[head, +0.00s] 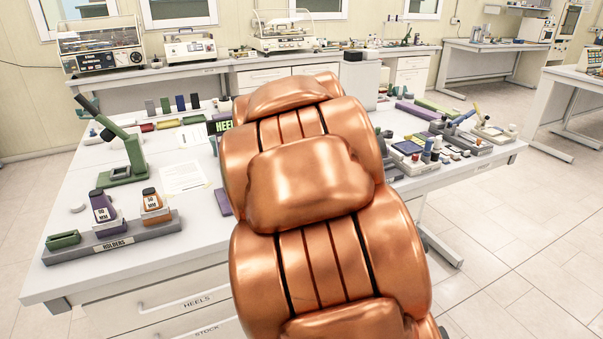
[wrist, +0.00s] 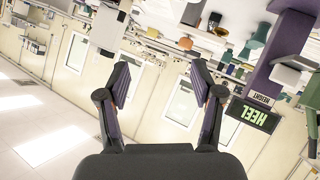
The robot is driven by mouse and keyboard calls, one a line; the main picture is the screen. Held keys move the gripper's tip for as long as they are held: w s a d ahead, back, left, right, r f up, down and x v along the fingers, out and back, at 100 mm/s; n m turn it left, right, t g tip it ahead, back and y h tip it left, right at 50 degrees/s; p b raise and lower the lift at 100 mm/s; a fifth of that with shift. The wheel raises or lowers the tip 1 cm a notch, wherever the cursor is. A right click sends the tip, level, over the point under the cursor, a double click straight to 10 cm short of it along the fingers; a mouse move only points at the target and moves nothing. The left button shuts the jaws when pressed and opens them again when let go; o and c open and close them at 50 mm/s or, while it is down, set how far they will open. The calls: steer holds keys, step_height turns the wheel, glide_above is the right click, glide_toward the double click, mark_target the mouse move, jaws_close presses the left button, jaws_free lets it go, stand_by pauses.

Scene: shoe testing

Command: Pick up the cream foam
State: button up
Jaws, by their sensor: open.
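I cannot make out the cream foam for certain in either view. Several small pale pieces lie among the tools at the right end of the table, too small to tell apart. My gripper (wrist: 160,72) is open and empty in the wrist view, its two dark fingers spread with only the room behind them. In the head view my copper-coloured arm covers the middle of the table, and my gripper is hidden behind it.
A tool rack (head: 470,140) stands at right. Floor is clear at far right.

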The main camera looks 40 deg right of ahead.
steer(key=w+d+n+t+y, duration=0.2)
steer(key=w+d+n+t, duration=0.3)
steer(key=d, duration=0.4)
steer(key=f+y, duration=0.3)
steer(key=f, duration=0.1)
steer(key=a+f+n+y, duration=0.1)
steer(key=f+y, duration=0.1)
steer(key=f, duration=0.2)
steer(key=a+f+y+b, duration=0.1)
steer(key=f+y, duration=0.2)
steer(key=f, duration=0.1)
steer(key=shift+s+f+n+t+y, duration=0.15)
steer(key=shift+s+n+t+y, duration=0.1)
steer(key=shift+n+t+y, duration=0.05)
steer(key=shift+d+p+x, duration=0.15)
steer(key=shift+p+x, duration=0.1)
steer(key=shift+x, duration=1.15)
steer(key=shift+d+p+x, duration=0.1)
steer(key=shift+p+x, duration=0.1)
steer(key=shift+x, duration=1.25)
steer(key=shift+c, duration=0.2)
steer(key=c, duration=0.8)
